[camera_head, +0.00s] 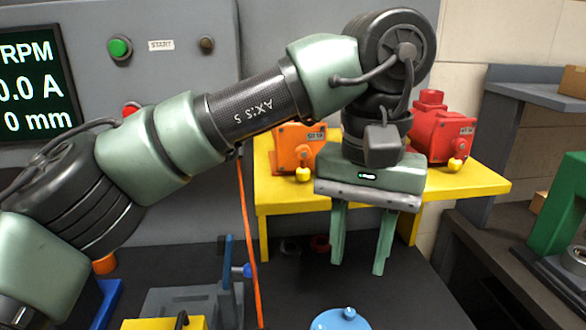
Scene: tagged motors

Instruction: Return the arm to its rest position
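My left arm, in green and black, crosses the head view from the left edge to the upper right. Its wrist bends down, and my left gripper (358,264) points downward in front of a yellow stand. The two green fingers are apart with nothing between them, and the dark bench shows behind their tips. An orange tagged motor (296,149) and a red tagged motor (446,138) stand on the yellow stand (468,185), one on each side of the gripper. The wrist hides the middle of the stand. My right gripper is out of view.
A grey panel with a screen (34,85) and a green button (120,47) stands behind the arm. A grey fixture (185,300) and a blue round lid (341,319) are at the front. A green frame (560,222) is at right. The bench right of the lid is clear.

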